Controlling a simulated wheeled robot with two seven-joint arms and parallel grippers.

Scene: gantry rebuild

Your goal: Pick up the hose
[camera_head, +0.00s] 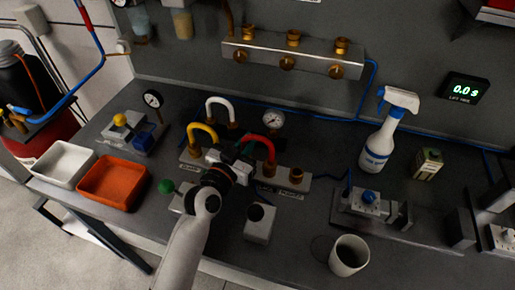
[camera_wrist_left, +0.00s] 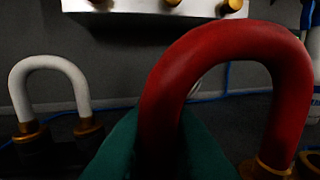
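A red curved hose (camera_head: 262,142) stands as an arch on the bench. In the left wrist view the red hose (camera_wrist_left: 232,42) is close and large, its right end in a brass fitting (camera_wrist_left: 268,170). My left gripper (camera_head: 243,150) is at the hose's left leg. Its green fingers show on both sides of that leg in the left wrist view (camera_wrist_left: 205,152); whether they press on it is not clear. The lower end of that leg is hidden. A yellow hose (camera_head: 202,129) and a white hose (camera_head: 220,102) stand to the left. My right gripper is not in view.
A metal manifold (camera_head: 310,60) with brass ports is on the back wall. A gauge (camera_head: 273,121) stands behind the red hose. A spray bottle (camera_head: 380,145), a cup (camera_head: 348,258) and a fixture (camera_head: 368,205) stand right. Orange (camera_head: 113,183) and white (camera_head: 63,164) trays are left.

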